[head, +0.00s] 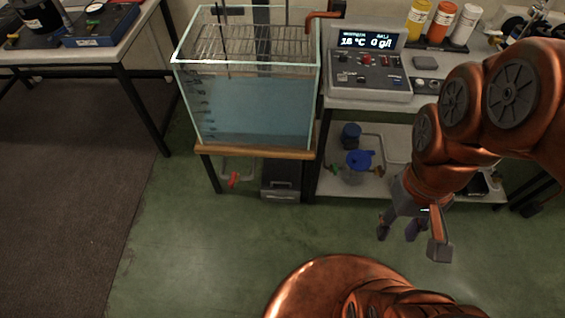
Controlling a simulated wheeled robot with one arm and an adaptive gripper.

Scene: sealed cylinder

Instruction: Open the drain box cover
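A dark grey box (281,180) stands on the floor under the water tank, at the right end of the space below it. It looks like the drain box. A lighter band shows on its front, but I cannot tell its cover from its body or whether it is shut. My gripper (398,231) hangs in front of the shelf unit, to the right of the box and well apart from it. Its two fingers point down with a gap between them, and nothing shows in the gap.
The glass tank (256,105) of water stands on a wooden-topped stand (255,152) above the box. A red valve (233,179) and a clear tray (239,166) are left of the box. The lower shelf (338,187) holds blue containers (360,160). The green floor (235,235) in front is clear.

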